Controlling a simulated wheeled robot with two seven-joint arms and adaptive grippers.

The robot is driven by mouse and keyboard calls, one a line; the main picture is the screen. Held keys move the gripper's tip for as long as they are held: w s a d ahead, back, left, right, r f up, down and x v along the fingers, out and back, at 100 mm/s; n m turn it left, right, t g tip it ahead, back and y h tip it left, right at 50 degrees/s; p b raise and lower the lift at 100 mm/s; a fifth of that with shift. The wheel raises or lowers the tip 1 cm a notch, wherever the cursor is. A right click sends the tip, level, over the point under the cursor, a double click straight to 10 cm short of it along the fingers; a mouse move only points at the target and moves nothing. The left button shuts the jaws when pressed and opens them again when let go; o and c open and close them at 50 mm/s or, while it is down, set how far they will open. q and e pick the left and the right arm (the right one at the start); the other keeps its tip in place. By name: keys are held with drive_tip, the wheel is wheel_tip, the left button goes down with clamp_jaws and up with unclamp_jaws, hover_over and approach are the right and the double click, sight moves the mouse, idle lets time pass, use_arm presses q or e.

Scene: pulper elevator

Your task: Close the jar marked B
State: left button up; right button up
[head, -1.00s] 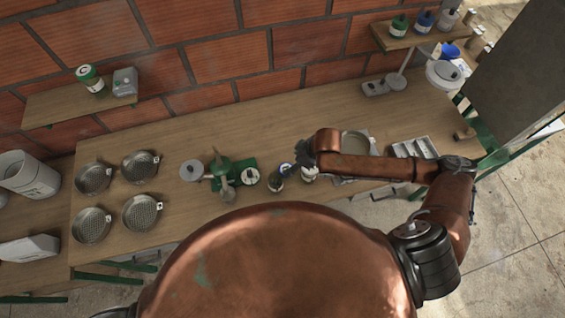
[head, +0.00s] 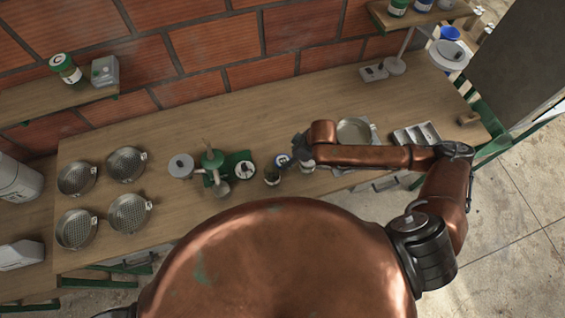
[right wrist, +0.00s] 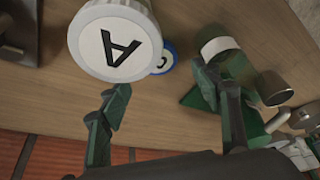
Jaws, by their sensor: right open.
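No letter B is legible in these frames. In the head view a small open-looking jar (head: 272,177) stands near the front table edge. A blue-rimmed lid (head: 283,160) is just behind it; it also shows in the right wrist view (right wrist: 165,60), partly hidden, its letter unclear. A white-topped jar marked A (right wrist: 112,42) is close to my right gripper in that view; it also shows in the head view (head: 307,166). My right gripper (right wrist: 165,110) is open and empty, its fingers apart above the table. My left gripper is not in view.
A green grinder (head: 213,160) and several metal sieves (head: 128,213) stand to the left. A pan (head: 355,130) and a divided tray (head: 416,135) are to the right. A jar marked C (head: 66,68) is on the left wall shelf. The table's back middle is clear.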

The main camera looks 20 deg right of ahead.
sight(283, 161)
drive_tip(key=shift+w+a+f, duration=0.1)
drive_tip(key=shift+f, duration=0.25)
drive_tip(key=shift+x, duration=0.9)
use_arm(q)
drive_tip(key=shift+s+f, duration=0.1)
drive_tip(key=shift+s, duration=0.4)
use_arm(e)
drive_tip(key=shift+x, duration=2.65)
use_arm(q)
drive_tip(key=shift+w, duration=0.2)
use_arm(e)
drive_tip(key=shift+w+r, duration=0.1)
drive_tip(key=shift+w, duration=0.1)
